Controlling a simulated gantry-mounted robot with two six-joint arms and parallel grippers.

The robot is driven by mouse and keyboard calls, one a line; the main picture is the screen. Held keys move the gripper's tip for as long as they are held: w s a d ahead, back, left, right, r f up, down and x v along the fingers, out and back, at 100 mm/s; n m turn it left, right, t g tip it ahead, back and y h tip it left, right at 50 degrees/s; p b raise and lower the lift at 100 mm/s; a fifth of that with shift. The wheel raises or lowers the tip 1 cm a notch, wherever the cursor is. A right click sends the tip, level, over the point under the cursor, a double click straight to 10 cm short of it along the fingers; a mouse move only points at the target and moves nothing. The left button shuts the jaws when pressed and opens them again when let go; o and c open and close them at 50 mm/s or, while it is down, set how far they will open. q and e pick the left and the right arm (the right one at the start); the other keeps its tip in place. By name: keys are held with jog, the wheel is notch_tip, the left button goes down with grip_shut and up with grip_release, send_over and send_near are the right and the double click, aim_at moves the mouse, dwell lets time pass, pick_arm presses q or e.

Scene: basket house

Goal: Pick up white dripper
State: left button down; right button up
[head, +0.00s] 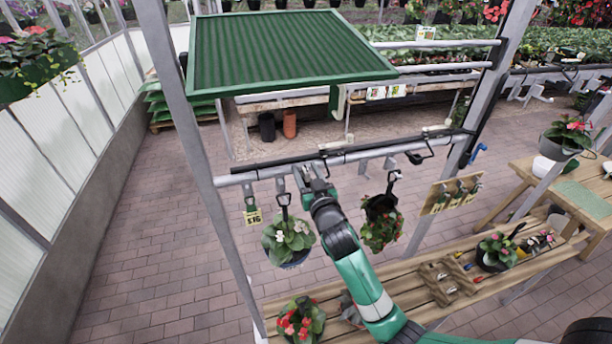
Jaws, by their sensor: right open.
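I cannot clearly make out a white dripper; small pale pieces near the bench tray are too small to name. My right arm comes in from the lower right. My left gripper is not in view.
A pot with white flowers (288,240) and one with red flowers (381,222) hang beside my arm. A wooden tray (447,282) and potted plants stand on the slatted bench (400,296). A green ribbed panel (280,50) is above. The brick floor at left is clear.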

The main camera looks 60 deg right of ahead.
grip_shut()
notch_tip(320, 180, up, 7)
jog(key=shift+r, duration=0.1)
notch_tip(320, 180, up, 3)
jog(key=shift+p, duration=1.25)
